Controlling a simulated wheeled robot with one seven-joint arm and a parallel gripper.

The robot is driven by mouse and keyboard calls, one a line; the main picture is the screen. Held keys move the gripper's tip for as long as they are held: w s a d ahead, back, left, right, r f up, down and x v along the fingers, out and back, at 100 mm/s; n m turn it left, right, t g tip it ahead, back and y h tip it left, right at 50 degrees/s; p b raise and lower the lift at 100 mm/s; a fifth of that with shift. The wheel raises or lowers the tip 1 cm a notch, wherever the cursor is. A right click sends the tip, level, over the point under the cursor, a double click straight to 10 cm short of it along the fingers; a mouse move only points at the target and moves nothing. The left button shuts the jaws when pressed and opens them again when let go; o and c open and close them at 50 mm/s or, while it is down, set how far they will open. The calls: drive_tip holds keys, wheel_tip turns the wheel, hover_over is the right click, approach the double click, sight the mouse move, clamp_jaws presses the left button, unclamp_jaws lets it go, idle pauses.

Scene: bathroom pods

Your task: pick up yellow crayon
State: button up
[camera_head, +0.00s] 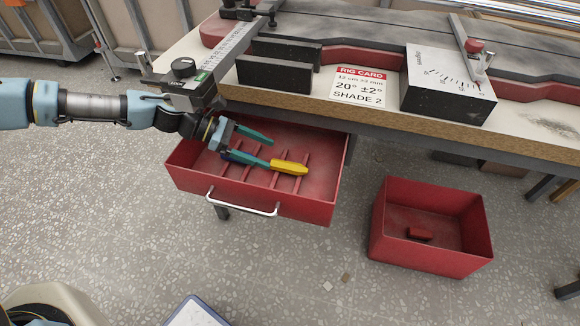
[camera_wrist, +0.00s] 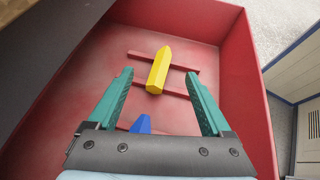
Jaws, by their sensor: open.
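The yellow crayon (camera_head: 289,167) lies in the open red drawer (camera_head: 316,199), across its raised ribs. In the wrist view the yellow crayon (camera_wrist: 158,70) lies ahead of the fingertips, roughly centred between them. My gripper (camera_head: 270,150) reaches into the drawer from the left. It is open and empty, and its teal fingers also show in the wrist view (camera_wrist: 160,76). A blue crayon-like piece (camera_wrist: 142,124) lies between the fingers, nearer the palm, and is partly hidden by the gripper body.
The workbench edge (camera_head: 400,117) overhangs the drawer's back. On the bench are a rig card (camera_head: 360,86) and a black-and-white block (camera_head: 447,87).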

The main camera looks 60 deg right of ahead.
sight(288, 165)
drive_tip(key=x, duration=0.4)
drive_tip(key=p+x, duration=0.1)
drive_tip(key=x, duration=0.2)
drive_tip(key=shift+s+a, duration=0.2)
drive_tip(key=shift+a, duration=0.1)
drive_tip(key=shift+s+d+f, duration=0.3)
drive_tip(key=shift+s+f, duration=0.1)
drive_tip(key=shift+c, duration=0.3)
clamp_jaws()
